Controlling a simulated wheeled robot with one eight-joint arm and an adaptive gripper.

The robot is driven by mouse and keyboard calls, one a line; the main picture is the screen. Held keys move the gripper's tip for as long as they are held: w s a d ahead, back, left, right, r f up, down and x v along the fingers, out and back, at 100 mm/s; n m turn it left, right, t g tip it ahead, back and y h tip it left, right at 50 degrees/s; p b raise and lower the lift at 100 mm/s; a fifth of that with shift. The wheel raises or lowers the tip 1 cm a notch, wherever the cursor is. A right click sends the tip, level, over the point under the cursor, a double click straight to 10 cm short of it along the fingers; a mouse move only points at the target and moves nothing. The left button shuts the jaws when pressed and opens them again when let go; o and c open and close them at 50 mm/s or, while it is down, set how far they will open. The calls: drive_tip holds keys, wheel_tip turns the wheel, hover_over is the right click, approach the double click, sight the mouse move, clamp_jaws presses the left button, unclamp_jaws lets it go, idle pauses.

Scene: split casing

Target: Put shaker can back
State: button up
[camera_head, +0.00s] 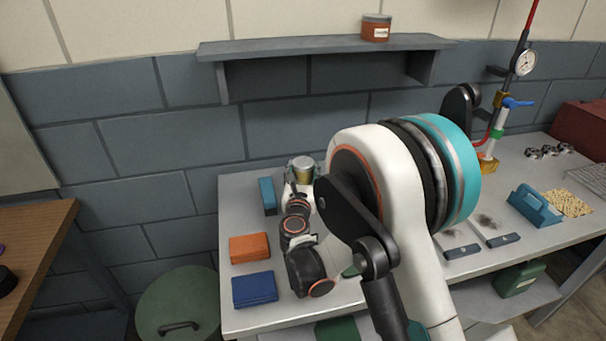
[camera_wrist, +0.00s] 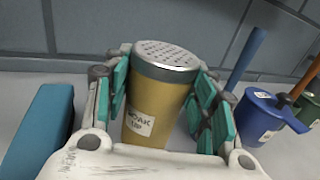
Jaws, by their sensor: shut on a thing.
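The shaker can (camera_wrist: 160,95) is a yellow-brown tapered can with a perforated silver lid and a paper label. In the wrist view it stands between the teal-padded fingers of my gripper (camera_wrist: 163,98), which is shut on it. In the head view the can (camera_head: 302,171) shows at the back of the bench, near the wall, with my gripper (camera_head: 301,184) around it. It looks upright or nearly so. I cannot tell whether its base touches the bench, as my gripper and wrist hide it.
A teal block (camera_head: 267,196) lies left of the can. In the wrist view a blue pot with a handle (camera_wrist: 259,118) stands to the right. Orange (camera_head: 249,247) and blue (camera_head: 254,289) blocks lie near the bench's left edge. A wall shelf (camera_head: 325,46) holds a jar (camera_head: 376,28).

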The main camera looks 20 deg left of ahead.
drive_tip(key=shift+f, duration=0.1)
drive_tip(key=o, duration=1.3)
drive_tip(key=shift+r, duration=0.25)
drive_tip(key=v, duration=1)
drive_tip(key=shift+s+d+f, duration=0.1)
drive_tip(key=shift+s+f, duration=0.15)
drive_tip(key=shift+s+d+r, duration=0.15)
drive_tip(key=shift+s+d, duration=0.05)
drive_tip(key=shift+s, duration=0.5)
